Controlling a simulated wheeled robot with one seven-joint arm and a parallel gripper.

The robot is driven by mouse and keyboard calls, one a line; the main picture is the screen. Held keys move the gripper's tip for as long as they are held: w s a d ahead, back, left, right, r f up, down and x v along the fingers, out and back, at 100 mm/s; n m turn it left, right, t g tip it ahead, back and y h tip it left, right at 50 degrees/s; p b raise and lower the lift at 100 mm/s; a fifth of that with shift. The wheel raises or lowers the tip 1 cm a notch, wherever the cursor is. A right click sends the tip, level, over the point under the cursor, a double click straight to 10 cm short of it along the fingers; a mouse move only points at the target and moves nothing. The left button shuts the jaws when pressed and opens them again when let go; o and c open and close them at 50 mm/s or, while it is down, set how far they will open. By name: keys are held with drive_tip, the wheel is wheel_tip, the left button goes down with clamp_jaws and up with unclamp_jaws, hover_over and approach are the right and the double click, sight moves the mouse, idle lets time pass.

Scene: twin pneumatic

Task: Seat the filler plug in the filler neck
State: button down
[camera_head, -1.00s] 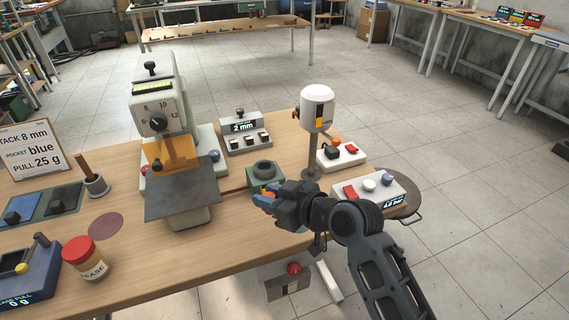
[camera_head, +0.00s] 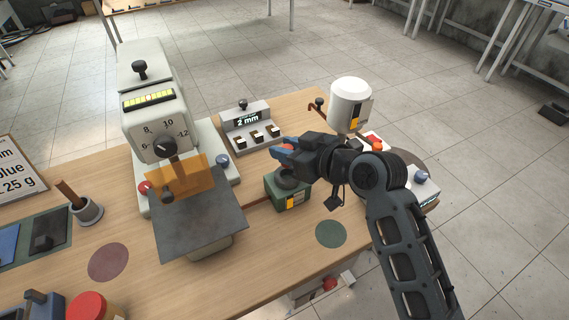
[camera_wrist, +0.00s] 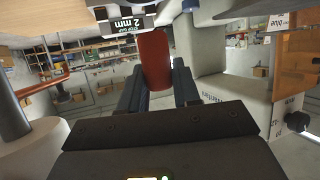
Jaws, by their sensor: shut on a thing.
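My gripper (camera_head: 283,153) is shut on a red cylindrical piece (camera_wrist: 154,62), which looks like the filler plug. In the wrist view it stands between the two fingers; in the head view the fingers hide most of it. A green box (camera_head: 289,196) with a dark round collar (camera_head: 288,179), seemingly the filler neck, stands on the bench just below my gripper. My gripper is above and slightly behind the collar in the head view and partly hides it. I cannot tell the height gap. The piece appears apart from the collar.
The press-like machine (camera_head: 150,95) with its dark sloped plate (camera_head: 200,217) stands left. The 2 mm display unit (camera_head: 248,128) is behind my gripper. A white-topped canister (camera_head: 350,100) and a button box (camera_head: 422,187) stand right. A green disc (camera_head: 331,234) lies on clear bench in front.

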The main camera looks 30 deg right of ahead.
sight(287, 167)
drive_tip(key=shift+f, duration=2.5)
drive_tip(key=shift+f, duration=0.2)
drive_tip(key=c, duration=0.8)
unclamp_jaws()
drive_tip(key=shift+r, duration=0.1)
drive_tip(key=shift+r, duration=0.1)
drive_tip(key=b+v, duration=0.1)
drive_tip(key=v, duration=1.1)
drive_tip(key=shift+a, duration=0.1)
